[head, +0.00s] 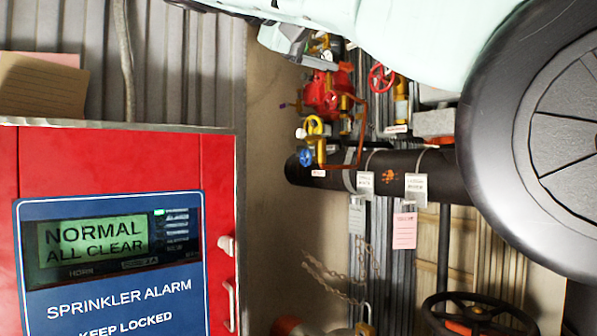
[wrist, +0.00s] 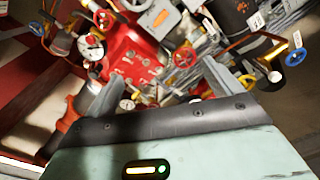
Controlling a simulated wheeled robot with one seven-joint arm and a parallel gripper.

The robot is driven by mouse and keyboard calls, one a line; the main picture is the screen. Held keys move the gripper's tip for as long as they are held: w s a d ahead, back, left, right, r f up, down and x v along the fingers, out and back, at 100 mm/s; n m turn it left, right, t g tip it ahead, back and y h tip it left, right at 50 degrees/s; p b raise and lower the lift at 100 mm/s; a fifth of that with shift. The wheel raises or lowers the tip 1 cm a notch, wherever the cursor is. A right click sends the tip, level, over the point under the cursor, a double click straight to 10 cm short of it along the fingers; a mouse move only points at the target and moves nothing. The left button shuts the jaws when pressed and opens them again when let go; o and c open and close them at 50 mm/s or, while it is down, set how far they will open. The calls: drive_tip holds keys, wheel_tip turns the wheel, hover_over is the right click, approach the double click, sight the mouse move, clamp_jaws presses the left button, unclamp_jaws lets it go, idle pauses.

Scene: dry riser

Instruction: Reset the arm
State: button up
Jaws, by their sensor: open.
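My arm, pale green with a large dark round joint, crosses the top right of the head view. Beyond the fingers is a red valve body (wrist: 135,55) with gauges and small handwheels. I cannot tell whether either finger touches anything.
A red sprinkler alarm cabinet (head: 110,160), its display reading "NORMAL ALL CLEAR", fills the left. A dark horizontal pipe (head: 330,172) with tags, red valve (head: 325,92), hanging chain (head: 335,275) and black handwheel (head: 475,312) stand right of it. Bare wall (head: 285,225) lies between.

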drive_tip(key=w+d+f+n+y, duration=0.1)
drive_tip(key=w+f+n+y, duration=0.45)
drive_tip(key=w+f, duration=0.55)
drive_tip(key=s+f+n+g+y+p, duration=0.2)
drive_tip(key=s+f+n+g+y, duration=0.15)
drive_tip(key=f, duration=1.15)
drive_tip(key=s+d+f+m+g+y+p, duration=0.1)
drive_tip(key=s+d+f+g+y, duration=0.2)
drive_tip(key=s+f, duration=0.9)
drive_tip(key=s+d+f+m+g+y, duration=0.1)
drive_tip(key=s+d+f+g, duration=0.3)
drive_tip(key=s+f, duration=0.9)
drive_tip(key=s+y, duration=0.1)
drive_tip(key=s, duration=0.4)
drive_tip(key=shift+d+y+p, duration=0.4)
